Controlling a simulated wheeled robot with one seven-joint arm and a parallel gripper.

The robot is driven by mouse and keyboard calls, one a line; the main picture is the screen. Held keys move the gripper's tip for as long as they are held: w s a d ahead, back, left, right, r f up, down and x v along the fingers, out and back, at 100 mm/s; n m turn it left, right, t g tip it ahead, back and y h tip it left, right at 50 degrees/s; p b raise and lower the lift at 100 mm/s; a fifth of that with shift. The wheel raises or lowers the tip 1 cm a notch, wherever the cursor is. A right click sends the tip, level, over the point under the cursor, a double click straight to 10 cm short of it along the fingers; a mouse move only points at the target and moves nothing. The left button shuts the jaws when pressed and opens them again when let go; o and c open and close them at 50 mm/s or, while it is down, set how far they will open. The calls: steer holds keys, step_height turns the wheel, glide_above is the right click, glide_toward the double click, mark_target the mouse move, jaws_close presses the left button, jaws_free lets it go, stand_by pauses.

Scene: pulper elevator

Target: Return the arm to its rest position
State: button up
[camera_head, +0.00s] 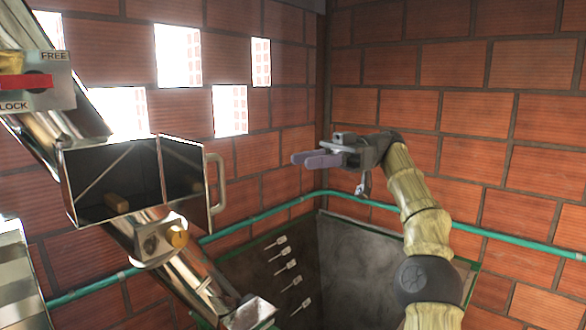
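My gripper (312,159) is in the middle of the head view, at the end of my arm (407,190). The arm rises from the bottom right in a pale yellow ribbed cover and bends left at the top. The two purple-grey fingers point left and hold nothing that I can see. They overlap in this view, so the gap between them cannot be judged. The gripper is in front of the brick wall (440,130), right of the metal elevator and apart from it in the picture.
A slanted shiny metal tube (185,275) crosses the left side. It carries an open box with a hinged, handled door (190,185), a wooden knob (177,236) and a red FREE/LOCK lever (25,82). A green pipe (510,243) runs along the walls.

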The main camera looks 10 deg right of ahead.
steer(key=w+a+f+m+t+h+b, duration=0.2)
steer(key=a+f+m, duration=0.3)
steer(key=a+f, duration=0.35)
steer(key=w+a+f+m+t+h+b, duration=0.1)
steer(key=a+f+m+t+h+b, duration=0.15)
steer(key=a+f+m, duration=0.5)
step_height(320, 180, down, 14)
steer(key=a+m+t+h+b, duration=0.1)
steer(key=m+h+b, duration=0.1)
steer(key=h+b, duration=0.1)
steer(key=s+d+f+m+t+h+b, duration=0.1)
steer(key=s+d+f+m+h+b, duration=0.2)
steer(key=f, duration=0.6)
steer(key=s+d+f+m+t+h+b, duration=0.1)
steer(key=s+d+f+h, duration=0.3)
steer(key=f, duration=0.5)
steer(key=s+d+f+m+h+b, duration=0.1)
steer(key=s+d+f+b, duration=0.1)
steer(key=s+d+f, duration=0.3)
steer(key=s+d+f+m+t+h+b, duration=0.1)
steer(key=s+d+f+m+b, duration=0.1)
steer(key=s+d+f, duration=0.4)
steer(key=s+f, duration=0.1)
steer(key=s, duration=0.3)
steer(key=shift+s, duration=0.15)
steer(key=shift+a+h, duration=0.1)
steer(key=shift+h, duration=0.15)
